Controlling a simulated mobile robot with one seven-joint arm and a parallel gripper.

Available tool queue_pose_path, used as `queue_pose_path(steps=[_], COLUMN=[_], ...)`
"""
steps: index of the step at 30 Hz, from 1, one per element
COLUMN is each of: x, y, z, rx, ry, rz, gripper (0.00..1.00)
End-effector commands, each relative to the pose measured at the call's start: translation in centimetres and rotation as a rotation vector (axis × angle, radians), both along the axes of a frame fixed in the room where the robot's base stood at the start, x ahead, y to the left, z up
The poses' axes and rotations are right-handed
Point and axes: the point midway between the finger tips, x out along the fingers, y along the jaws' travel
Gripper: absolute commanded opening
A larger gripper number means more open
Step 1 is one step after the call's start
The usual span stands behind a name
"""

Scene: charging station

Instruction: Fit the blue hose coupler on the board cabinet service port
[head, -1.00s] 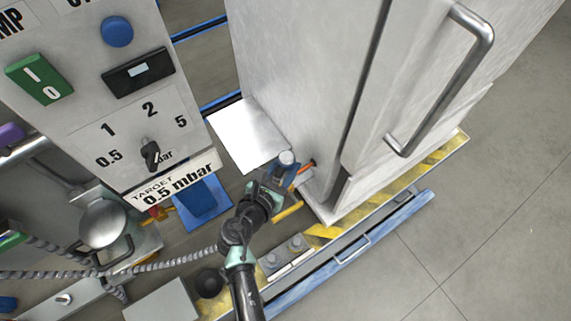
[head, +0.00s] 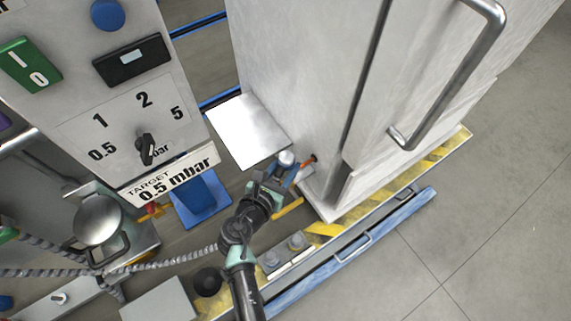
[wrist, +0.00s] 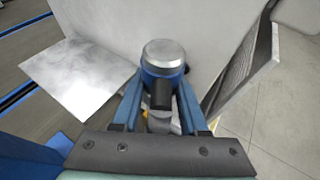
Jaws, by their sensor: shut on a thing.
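My gripper (head: 275,175) is shut on the blue hose coupler (wrist: 163,59), which has a silver round cap and a blue body. In the head view the coupler's cap (head: 286,158) shows at the gripper's tip, beside the lower side of the white board cabinet (head: 300,70). A small orange-red fitting (head: 310,160), which looks like the service port, sticks out of the cabinet just right of the coupler. I cannot tell whether they touch.
A pale metal plate (head: 245,130) juts from the cabinet left of my gripper. A grey control panel (head: 130,100) marked 0.5 mbar stands at left. A ribbed hose (head: 170,262) runs behind my arm. Yellow-striped edging (head: 400,176) borders the cabinet base; open floor lies right.

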Motion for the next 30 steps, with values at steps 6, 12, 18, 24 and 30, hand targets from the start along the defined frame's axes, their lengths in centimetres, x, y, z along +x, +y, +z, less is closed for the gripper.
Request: queue_pose_path(steps=[6, 12, 18, 24, 30], x=[0.1, 0.1, 0.1, 0.1, 0.0], y=[0.0, 0.0, 0.0, 0.0, 0.0], z=[-0.6, -1.1, -1.6, -1.6, -1.7], rx=[0.000, -0.001, -0.001, -0.001, 0.000], ry=[-0.002, -0.002, -0.002, -0.002, -0.001], rz=[0.001, 0.001, 0.001, 0.001, 0.000], gripper=[0.00, 0.00, 0.00, 0.62, 0.78])
